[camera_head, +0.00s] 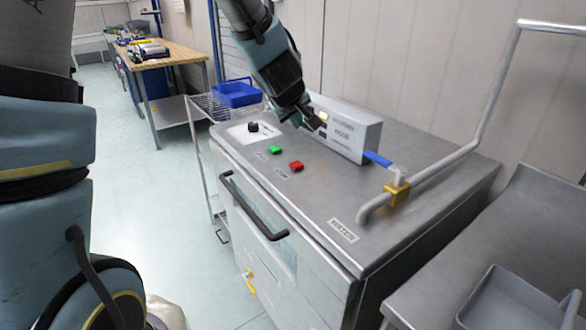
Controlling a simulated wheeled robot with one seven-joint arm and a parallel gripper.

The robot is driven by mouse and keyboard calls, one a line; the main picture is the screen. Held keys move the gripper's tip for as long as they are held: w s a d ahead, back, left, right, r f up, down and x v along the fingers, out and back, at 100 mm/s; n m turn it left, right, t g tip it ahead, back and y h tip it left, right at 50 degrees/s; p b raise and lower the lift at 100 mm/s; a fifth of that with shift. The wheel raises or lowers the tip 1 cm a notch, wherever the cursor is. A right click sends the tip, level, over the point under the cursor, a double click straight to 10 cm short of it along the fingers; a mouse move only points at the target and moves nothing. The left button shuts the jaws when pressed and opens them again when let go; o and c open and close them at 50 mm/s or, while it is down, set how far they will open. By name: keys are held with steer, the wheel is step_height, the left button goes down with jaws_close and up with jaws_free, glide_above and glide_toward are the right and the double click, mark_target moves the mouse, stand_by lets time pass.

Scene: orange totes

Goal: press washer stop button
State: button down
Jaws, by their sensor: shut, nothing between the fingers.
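The washer (420,190) is a steel cabinet with a flat top. A red button (296,166) and a green button (275,150) sit on its top near the front edge, each with a small label too small to read. A black knob (253,127) on a white plate is at the left. My gripper (318,124) is shut and empty. It hangs above the top in front of the grey control box (352,138), up and to the right of the red button and apart from it. The arm hides part of the box.
A pipe with a blue-handled valve (396,190) rises at the right of the top. A black door handle (250,208) is on the front. A grey bin (515,300) sits on a steel counter at lower right. A blue tray (237,93) is on a rack behind.

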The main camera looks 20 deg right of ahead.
mark_target(296, 166)
steer(key=shift+f, duration=0.1)
step_height(296, 166, down, 9)
steer(key=b, duration=0.8)
steer(key=shift+b, duration=0.3)
stand_by(1.6)
steer(key=shift+f+b, duration=0.25)
steer(key=shift+b, duration=0.05)
steer(key=shift+f+b, duration=0.4)
steer(key=shift+f, duration=0.1)
stand_by(0.6)
stand_by(0.3)
steer(key=shift+r+p, duration=0.95)
